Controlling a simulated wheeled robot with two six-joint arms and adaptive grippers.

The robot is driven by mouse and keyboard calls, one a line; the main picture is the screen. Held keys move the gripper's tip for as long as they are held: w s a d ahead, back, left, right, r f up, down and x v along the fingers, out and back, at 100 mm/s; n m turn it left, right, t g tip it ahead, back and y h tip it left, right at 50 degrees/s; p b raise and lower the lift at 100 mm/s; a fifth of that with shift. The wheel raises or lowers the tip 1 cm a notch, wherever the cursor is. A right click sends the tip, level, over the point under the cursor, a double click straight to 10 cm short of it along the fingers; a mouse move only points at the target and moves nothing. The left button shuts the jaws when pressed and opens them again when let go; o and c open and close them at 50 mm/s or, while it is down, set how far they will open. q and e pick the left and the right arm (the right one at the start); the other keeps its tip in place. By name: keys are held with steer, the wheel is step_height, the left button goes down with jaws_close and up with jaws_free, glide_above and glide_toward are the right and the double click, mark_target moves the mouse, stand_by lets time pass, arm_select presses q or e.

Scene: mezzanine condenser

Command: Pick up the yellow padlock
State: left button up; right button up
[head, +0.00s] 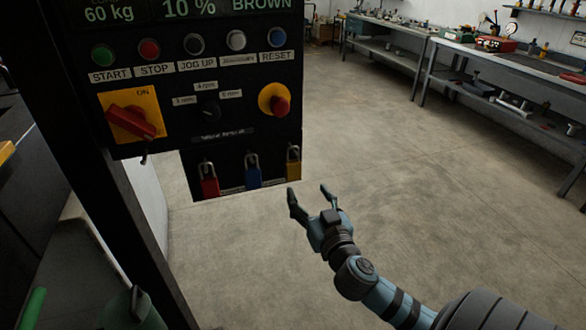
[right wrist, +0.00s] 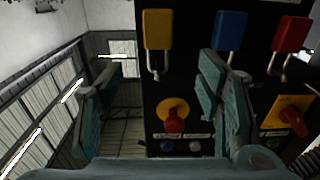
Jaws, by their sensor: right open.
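The yellow padlock (head: 293,168) hangs by its shackle at the right end of a row at the bottom of the black control panel. It also shows in the right wrist view (right wrist: 158,30), where the picture is upside down and the padlock is at upper middle. My right gripper (head: 308,191) is open and empty, just below and right of the yellow padlock and apart from it. In the right wrist view its two fingers (right wrist: 160,75) are spread, with the padlock beyond them. My left gripper is not in view.
A blue padlock (head: 253,176) and a red padlock (head: 209,187) hang left of the yellow one. Above them are a red emergency button (head: 278,102), a red rotary switch (head: 132,122) and several push buttons. Workbenches (head: 510,62) stand at the back right; the floor between is clear.

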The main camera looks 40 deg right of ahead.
mark_target(294, 168)
steer(key=p+x, duration=0.1)
steer(key=x, duration=1.1)
steer(key=shift+d+p, duration=0.2)
steer(key=shift+p, duration=0.2)
steer(key=shift+w+d+f, duration=0.15)
steer(key=shift+w, duration=0.3)
steer(key=c, duration=1.3)
steer(key=shift+r, duration=0.2)
steer(key=shift+c, duration=0.2)
